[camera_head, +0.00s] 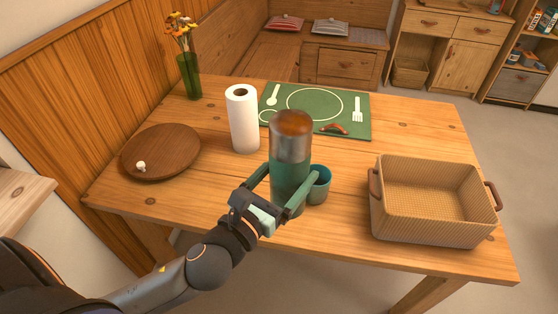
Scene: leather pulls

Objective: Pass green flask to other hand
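The green flask (290,181) stands upright near the front middle of the wooden table, with a silver band and a brown top. My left gripper (287,178) reaches in from the lower left, with one finger on each side of the flask's lower body. The view does not show clearly whether both fingers press on it. The flask's base is partly hidden by the near finger, so whether it rests on the table is unclear. My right gripper is not in view.
A teal cup (319,184) is close beside the flask on the right. A paper towel roll (242,119) stands behind left, and a round wooden board (170,152) lies left. A green placemat (355,103) lies behind. A wicker basket (425,216) stands right. A flower vase (189,77) is at the far left corner.

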